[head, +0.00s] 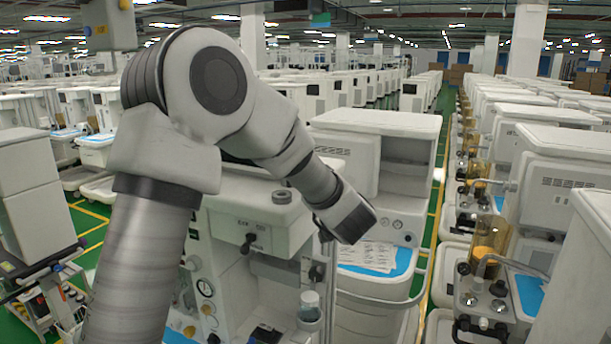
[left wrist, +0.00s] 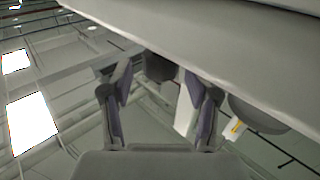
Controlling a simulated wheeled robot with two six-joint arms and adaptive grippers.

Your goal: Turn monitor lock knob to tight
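My left arm comes in from the left in the head view and bends down to the right, over the nearest cart. Its dark wrist end (head: 350,215) is beside the cart's right side; the fingers cannot be made out there. In the left wrist view my left gripper (left wrist: 158,82) is open, its two fingers apart. A dark blocky part (left wrist: 160,66) shows between and beyond the fingertips, under a large grey surface (left wrist: 220,45). I cannot tell whether it is the monitor lock knob, or whether the fingers touch it. My right gripper is in neither view.
The nearest cart (head: 248,215) has a black front knob (head: 248,244) and a round grey cap (head: 282,197) on top. Another cart with a shelf (head: 380,122) stands close behind. A row of carts (head: 560,180) lines the right; a green aisle (head: 437,190) runs between.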

